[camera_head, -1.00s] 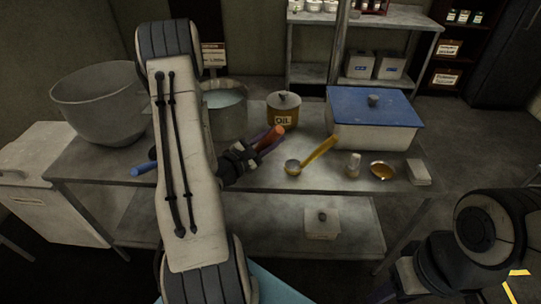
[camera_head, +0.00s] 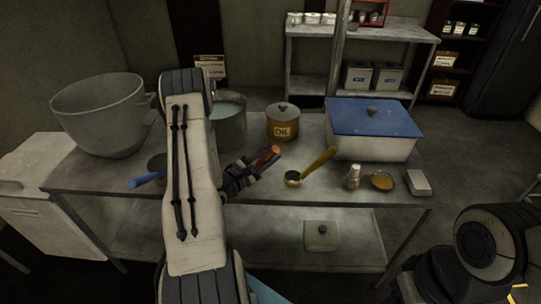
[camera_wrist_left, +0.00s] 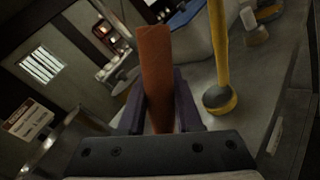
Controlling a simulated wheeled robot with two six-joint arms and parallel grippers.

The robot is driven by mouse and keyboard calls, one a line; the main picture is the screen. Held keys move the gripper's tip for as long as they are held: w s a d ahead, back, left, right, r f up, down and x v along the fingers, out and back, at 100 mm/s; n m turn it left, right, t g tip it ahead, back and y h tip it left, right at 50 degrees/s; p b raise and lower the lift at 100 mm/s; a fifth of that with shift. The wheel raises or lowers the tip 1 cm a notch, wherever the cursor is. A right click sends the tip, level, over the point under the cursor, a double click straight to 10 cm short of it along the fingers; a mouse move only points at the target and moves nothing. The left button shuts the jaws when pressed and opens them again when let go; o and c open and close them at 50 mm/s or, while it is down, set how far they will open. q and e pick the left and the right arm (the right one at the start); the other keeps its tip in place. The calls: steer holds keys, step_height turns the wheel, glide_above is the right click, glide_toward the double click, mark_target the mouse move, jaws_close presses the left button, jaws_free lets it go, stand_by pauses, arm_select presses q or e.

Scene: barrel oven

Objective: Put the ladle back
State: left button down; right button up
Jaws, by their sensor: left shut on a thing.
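A yellow-handled ladle (camera_head: 318,163) lies on the metal table, its round bowl to the left and its handle slanting up to the right. It also shows in the left wrist view (camera_wrist_left: 222,60). My left gripper (camera_head: 262,162) is just left of this ladle, apart from it. It is shut on an orange-brown handle (camera_wrist_left: 157,65) that stands up between its dark purple fingers.
A large grey pot (camera_head: 100,115), a liquid-filled pot (camera_head: 232,130), an oil pot (camera_head: 283,125) and a blue-lidded box (camera_head: 372,140) stand on the table (camera_head: 230,210). A blue handle (camera_head: 147,180) lies left. A shaker (camera_head: 353,177) and small bowl (camera_head: 383,181) stand right.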

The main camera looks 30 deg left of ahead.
arm_select(q)
steer(key=c, duration=0.6)
jaws_free()
steer(key=shift+f, duration=0.1)
steer(key=s+a+b, duration=0.1)
steer(key=s, duration=1.1)
steer(key=shift+a+b, duration=0.4)
steer(key=shift+w, duration=0.1)
